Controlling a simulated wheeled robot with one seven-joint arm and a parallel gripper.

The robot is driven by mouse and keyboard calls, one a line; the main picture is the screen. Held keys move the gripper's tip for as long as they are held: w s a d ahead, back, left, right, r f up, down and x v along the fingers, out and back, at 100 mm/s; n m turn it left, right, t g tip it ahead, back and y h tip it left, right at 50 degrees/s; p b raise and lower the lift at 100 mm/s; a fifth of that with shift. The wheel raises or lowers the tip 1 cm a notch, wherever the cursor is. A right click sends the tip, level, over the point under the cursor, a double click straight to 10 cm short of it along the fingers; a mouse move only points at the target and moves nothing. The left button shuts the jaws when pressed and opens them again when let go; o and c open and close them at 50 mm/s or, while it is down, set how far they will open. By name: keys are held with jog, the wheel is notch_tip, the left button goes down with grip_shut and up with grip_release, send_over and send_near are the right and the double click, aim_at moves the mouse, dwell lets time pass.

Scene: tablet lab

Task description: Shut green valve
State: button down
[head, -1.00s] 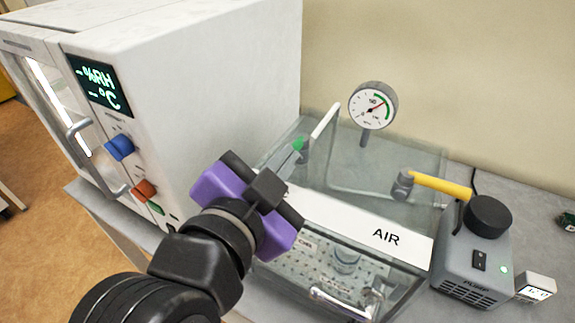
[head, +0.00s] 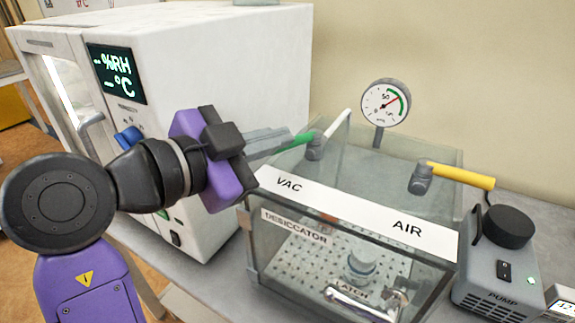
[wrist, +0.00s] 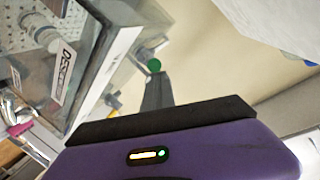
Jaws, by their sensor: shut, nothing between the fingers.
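The green valve (head: 303,140) is a green lever on a grey body, on top of the clear desiccator box (head: 350,160) near the VAC label. The lever points left, toward my gripper, and a white tube rises behind the valve. My gripper (head: 287,137) is shut and empty. Its grey fingertips are at the lever's left end and partly overlap it; I cannot tell whether they touch. In the wrist view the lever's round green end (wrist: 154,65) shows just beyond the shut fingertips (wrist: 156,76).
A yellow-handled valve (head: 460,176) sits by the AIR label, its handle pointing right. A pressure gauge (head: 386,102) stands behind. A grey pump (head: 497,265) is at the right. A large white chamber (head: 220,70) stands to the left, close to my gripper.

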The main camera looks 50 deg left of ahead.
jog(key=shift+w+a+f+b, duration=0.1)
jog(key=shift+a+f+b, duration=0.05)
jog(key=shift+a+b, duration=0.4)
jog(key=shift+w+a+f+b, duration=0.1)
jog(key=shift+a+b, duration=0.35)
jog(key=shift+a, duration=0.05)
jog(key=shift+w+a+b, duration=0.2)
jog(key=shift+a+b, duration=0.2)
jog(key=shift+a, duration=0.1)
jog(key=shift+w+a+b, duration=0.15)
jog(key=shift+a+b, duration=0.2)
jog(key=shift+a, duration=0.1)
jog(key=shift+w+a+r+b, duration=0.15)
jog(key=shift+w+a+b, duration=0.7)
jog(key=shift+w+a, duration=0.5)
jog(key=b+v, duration=0.1)
jog(key=v, duration=0.7)
jog(key=shift+r, duration=0.2)
